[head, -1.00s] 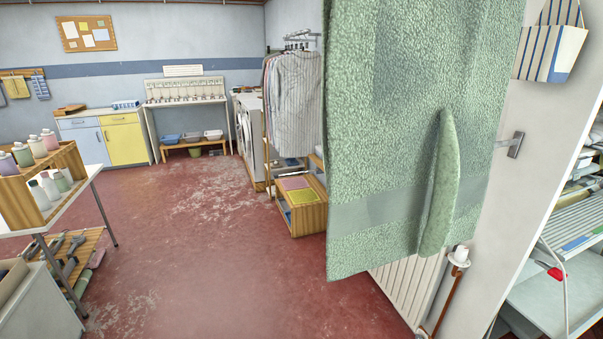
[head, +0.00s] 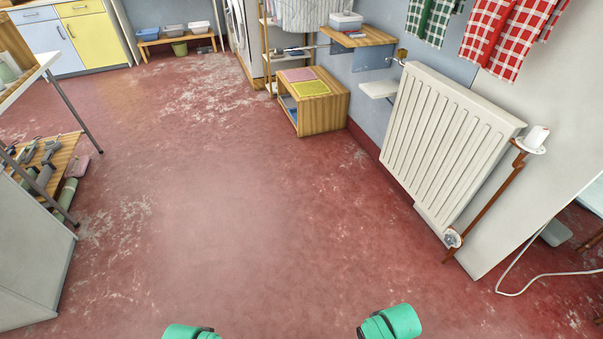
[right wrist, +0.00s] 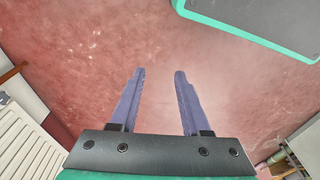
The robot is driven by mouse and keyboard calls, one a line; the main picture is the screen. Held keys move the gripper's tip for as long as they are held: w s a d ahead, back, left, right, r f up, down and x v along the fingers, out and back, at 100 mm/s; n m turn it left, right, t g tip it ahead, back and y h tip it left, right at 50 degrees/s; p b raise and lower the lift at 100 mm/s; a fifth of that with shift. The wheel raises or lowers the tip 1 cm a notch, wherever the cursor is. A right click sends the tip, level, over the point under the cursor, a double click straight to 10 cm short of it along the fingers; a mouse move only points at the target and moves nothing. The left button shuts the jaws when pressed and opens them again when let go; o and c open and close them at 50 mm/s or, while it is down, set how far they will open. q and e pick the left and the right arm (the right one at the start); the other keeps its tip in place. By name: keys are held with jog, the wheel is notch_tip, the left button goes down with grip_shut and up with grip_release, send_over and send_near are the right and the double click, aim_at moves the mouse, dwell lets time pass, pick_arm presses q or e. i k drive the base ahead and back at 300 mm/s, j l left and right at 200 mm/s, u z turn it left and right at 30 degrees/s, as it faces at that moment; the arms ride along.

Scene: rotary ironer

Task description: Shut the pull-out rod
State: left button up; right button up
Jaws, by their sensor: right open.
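I cannot make out the pull-out rod for certain in either view. In the head view a red checked towel (head: 508,38) and a green checked towel (head: 430,18) hang at the top right, their upper ends cut off by the frame. A thin metal bar (head: 312,47) shows beside the wooden wall shelf, but I cannot tell what it is. My right gripper (right wrist: 159,75) is open and empty over bare red floor in the right wrist view. Only teal parts of my arms show at the bottom of the head view; my left gripper is not seen.
A white radiator (head: 440,140) with a valve and copper pipe is on the right wall. A low wooden cabinet (head: 313,102) stands beyond it. A table with a tool shelf (head: 55,160) is at left. A white cable (head: 535,278) lies at right. The middle floor is clear.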

aim_at(280, 51)
jog(key=i, duration=0.4)
jog(key=i+j+u, duration=0.15)
jog(key=i+j, duration=0.15)
jog(key=i, duration=0.2)
